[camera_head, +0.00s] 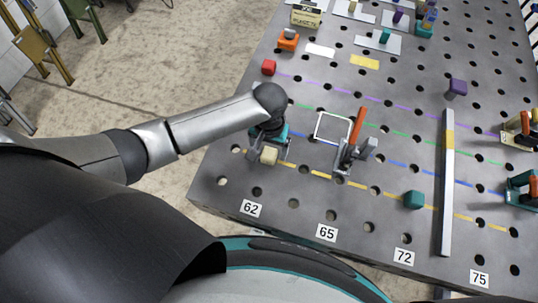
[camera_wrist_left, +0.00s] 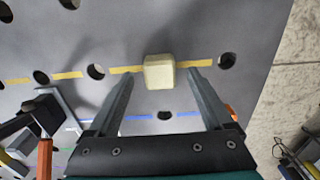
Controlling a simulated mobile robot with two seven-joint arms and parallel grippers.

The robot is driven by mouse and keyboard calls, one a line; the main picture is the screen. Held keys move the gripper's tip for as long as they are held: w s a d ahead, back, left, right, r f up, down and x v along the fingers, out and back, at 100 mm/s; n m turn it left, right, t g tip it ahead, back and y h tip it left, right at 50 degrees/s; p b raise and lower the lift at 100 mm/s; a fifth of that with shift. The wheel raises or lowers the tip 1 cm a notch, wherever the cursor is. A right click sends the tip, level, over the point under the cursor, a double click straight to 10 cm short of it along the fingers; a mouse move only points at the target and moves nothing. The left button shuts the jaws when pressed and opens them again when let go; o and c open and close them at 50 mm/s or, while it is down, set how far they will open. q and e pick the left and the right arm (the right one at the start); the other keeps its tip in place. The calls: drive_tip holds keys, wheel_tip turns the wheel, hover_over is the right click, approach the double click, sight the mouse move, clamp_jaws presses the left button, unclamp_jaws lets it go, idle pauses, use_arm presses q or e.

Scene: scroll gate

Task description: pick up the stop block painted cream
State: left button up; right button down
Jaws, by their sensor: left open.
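The cream stop block (camera_head: 269,155) sits on the grey perforated table, on the yellow line near the table's left edge. In the left wrist view the cream block (camera_wrist_left: 159,72) lies just beyond and between the two fingertips. My left gripper (camera_head: 266,146) is open over the block, one finger to each side. I cannot tell whether a fingertip touches the block. My right gripper is not in view.
A toggle clamp with an orange handle (camera_head: 357,128) stands to the right of the gripper. A teal block (camera_head: 414,200) and a long grey bar (camera_head: 446,180) lie further right. A red block (camera_head: 268,67) is behind. The table's front edge carries number labels.

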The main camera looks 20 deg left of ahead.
use_arm(q)
wheel_tip(320, 180, down, 2)
drive_tip(key=shift+f, duration=0.2)
clamp_jaws()
idle(0.6)
